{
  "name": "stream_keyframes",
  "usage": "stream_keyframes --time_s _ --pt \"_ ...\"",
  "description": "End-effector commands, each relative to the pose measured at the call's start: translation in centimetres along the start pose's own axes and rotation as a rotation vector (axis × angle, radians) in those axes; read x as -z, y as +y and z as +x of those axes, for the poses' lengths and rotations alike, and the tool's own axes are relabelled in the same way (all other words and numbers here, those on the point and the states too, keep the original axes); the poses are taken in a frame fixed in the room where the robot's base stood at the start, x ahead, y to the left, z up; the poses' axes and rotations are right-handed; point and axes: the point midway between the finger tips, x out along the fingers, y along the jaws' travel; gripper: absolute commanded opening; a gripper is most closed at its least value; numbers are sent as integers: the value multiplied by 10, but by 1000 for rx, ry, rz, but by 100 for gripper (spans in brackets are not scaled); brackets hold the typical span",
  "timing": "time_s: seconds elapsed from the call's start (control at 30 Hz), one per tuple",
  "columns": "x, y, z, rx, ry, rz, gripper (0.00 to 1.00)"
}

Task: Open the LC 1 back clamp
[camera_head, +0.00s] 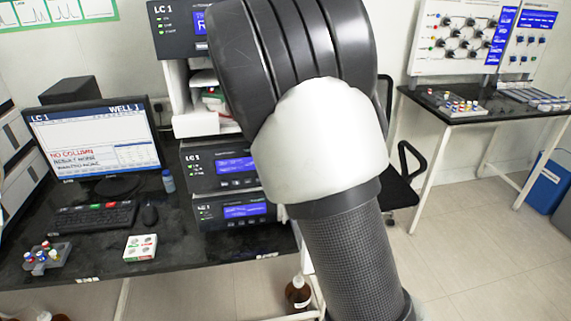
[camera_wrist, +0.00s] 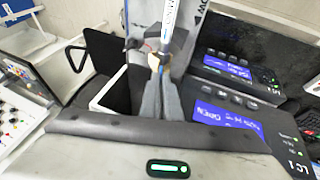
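The LC 1 stack stands left of centre in the head view, with its upper LC 1 module (camera_head: 180,28) and lower LC 1 modules (camera_head: 222,164) showing. My arm covers the right side of the stack and hides my gripper there. In the wrist view, my gripper (camera_wrist: 160,75) has its two grey fingers close together, pointing up the picture. A slim pale tube with lettering (camera_wrist: 172,22) shows at or just beyond the fingertips, with small blue and orange parts near its lower end. I cannot tell whether the fingers touch it. The back clamp cannot be made out clearly.
A monitor (camera_head: 95,140) reads "NO COLUMN" and "WELL 1". A keyboard (camera_head: 93,217), a small rack of coloured caps (camera_head: 42,259) and a white box (camera_head: 140,248) lie on the dark bench. A black chair (camera_head: 402,185) and a second table (camera_head: 490,108) stand to the right.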

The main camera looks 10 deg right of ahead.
Motion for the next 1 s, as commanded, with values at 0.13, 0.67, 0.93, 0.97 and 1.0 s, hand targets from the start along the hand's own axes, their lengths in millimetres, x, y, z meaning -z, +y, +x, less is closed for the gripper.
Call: stream_keyframes --time_s 0.13,0.67,0.93,0.97,1.0 --pt "0 14 2 127 4 65 0" --pt "-7 42 18 591 3 251 0" --pt "-10 51 26 802 1 335 0" --pt "-11 52 27 821 1 343 0" --pt "-11 53 28 846 1 352 0"
